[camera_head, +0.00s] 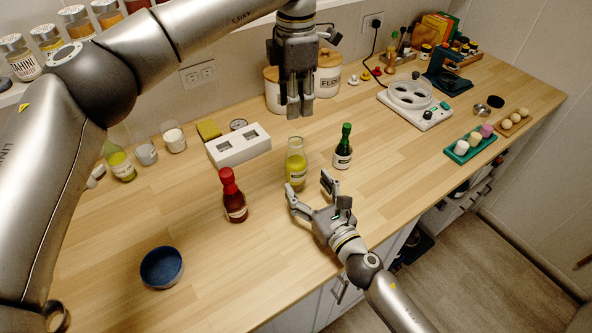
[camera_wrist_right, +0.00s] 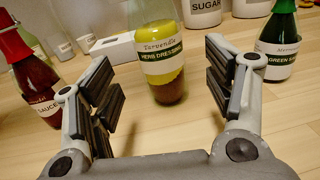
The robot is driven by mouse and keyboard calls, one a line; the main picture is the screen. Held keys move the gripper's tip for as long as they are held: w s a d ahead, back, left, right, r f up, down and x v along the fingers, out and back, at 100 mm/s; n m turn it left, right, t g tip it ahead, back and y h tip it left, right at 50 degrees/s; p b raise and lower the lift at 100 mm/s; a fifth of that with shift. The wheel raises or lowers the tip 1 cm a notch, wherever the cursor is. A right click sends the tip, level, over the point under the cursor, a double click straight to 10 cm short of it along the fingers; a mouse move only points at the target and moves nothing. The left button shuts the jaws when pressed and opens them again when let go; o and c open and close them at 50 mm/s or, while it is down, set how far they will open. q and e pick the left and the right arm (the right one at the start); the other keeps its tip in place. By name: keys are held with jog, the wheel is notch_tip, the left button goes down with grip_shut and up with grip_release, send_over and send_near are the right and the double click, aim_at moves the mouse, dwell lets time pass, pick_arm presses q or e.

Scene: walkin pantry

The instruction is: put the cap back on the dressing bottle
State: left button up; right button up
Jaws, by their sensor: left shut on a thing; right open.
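The dressing bottle (camera_head: 296,168), clear with yellow-green dressing, stands upright on the counter. Its neck shows no cap in the head view. In the right wrist view, the bottle (camera_wrist_right: 165,72) stands between and beyond my right fingers, its label reading herb dressing. My right gripper (camera_head: 308,184) is open, low over the counter on the near side of the bottle, and its fingers (camera_wrist_right: 160,80) do not touch it. My left gripper (camera_head: 298,108) points down above and behind the bottle. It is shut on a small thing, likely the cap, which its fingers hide.
A red sauce bottle (camera_head: 233,196) stands left of the dressing, and a green bottle (camera_head: 343,148) stands right of it. A white block with slots (camera_head: 238,148) and canisters (camera_head: 327,75) are behind. A blue bowl (camera_head: 161,267) sits front left.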

aim_at(296, 136)
pick_arm(q)
jog(key=shift+w+a, duration=0.1)
pick_arm(e)
jog(key=x, duration=0.6)
jog(key=shift+w+a, duration=0.15)
jog(key=shift+w, duration=0.25)
jog(key=shift+c, duration=0.2)
jog(key=c, duration=1.5)
pick_arm(q)
jog(key=shift+f, duration=2.5)
jog(key=shift+f, duration=0.1)
jog(key=shift+f, duration=0.8)
jog(key=shift+f, duration=0.6)
pick_arm(e)
grip_shut()
